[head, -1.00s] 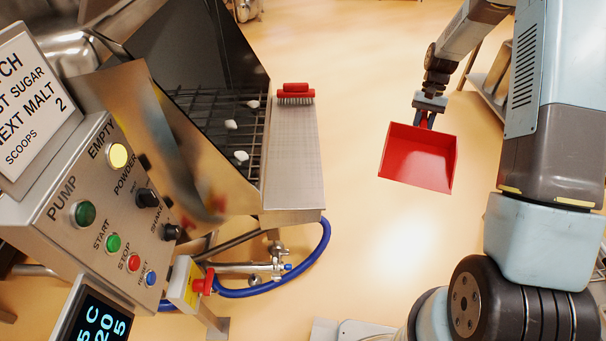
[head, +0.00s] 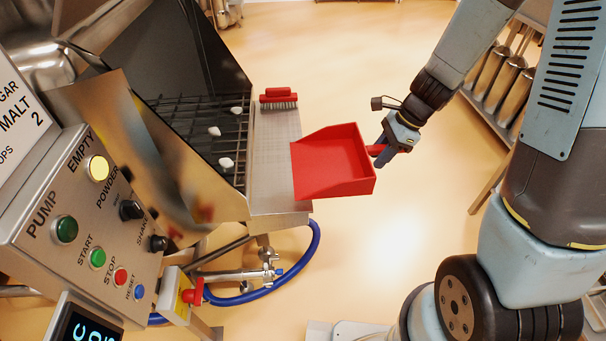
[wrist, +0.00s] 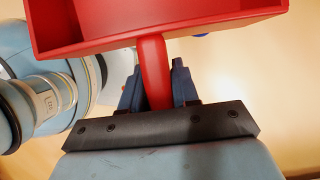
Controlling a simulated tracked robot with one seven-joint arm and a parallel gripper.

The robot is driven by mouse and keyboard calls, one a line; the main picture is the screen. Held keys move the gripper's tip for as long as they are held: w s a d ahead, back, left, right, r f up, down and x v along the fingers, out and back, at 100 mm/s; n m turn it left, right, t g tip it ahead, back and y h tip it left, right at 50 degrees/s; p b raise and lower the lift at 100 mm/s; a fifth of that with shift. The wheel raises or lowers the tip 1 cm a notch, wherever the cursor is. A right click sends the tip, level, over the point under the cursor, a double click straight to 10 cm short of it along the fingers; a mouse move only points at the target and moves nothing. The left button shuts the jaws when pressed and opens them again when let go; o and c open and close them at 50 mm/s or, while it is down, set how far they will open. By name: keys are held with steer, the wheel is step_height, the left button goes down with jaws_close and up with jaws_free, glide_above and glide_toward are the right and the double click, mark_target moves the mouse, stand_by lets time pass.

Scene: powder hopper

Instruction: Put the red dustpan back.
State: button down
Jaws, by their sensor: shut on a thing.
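The red dustpan (head: 335,163) is held in the air by its handle, beside the right edge of the steel shelf (head: 277,150) of the hopper. In the head view its left edge overlaps the shelf; I cannot tell whether it touches. My gripper (head: 385,151) is shut on the handle, to the right of the pan. In the wrist view the red handle stands between the fingers (wrist: 158,88), and the pan (wrist: 150,24) fills the top. A red-backed brush (head: 278,97) lies on the far end of the shelf.
The hopper's grid (head: 203,125) holds several white lumps. A control panel (head: 95,225) with buttons and knobs stands at the left. A blue hose (head: 305,262) hangs below the shelf. A rack with metal containers (head: 497,80) stands at the upper right. The floor between is clear.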

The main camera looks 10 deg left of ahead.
mark_target(352, 149)
steer(key=w+a+f, duration=0.1)
steer(key=a, duration=0.1)
steer(key=w+a+f, duration=0.1)
steer(key=a, duration=0.2)
steer(key=w+a+f, duration=0.1)
steer(key=a, duration=0.1)
steer(key=shift+w+a+f, duration=0.25)
steer(key=shift+f, duration=0.1)
steer(key=w+a+f, duration=0.2)
steer(key=a+f, duration=0.2)
steer(key=f, duration=0.5)
steer(key=shift+w+a, duration=0.15)
steer(key=shift+a, duration=0.15)
steer(key=c, duration=0.8)
jaws_free()
steer(key=shift+c, duration=0.2)
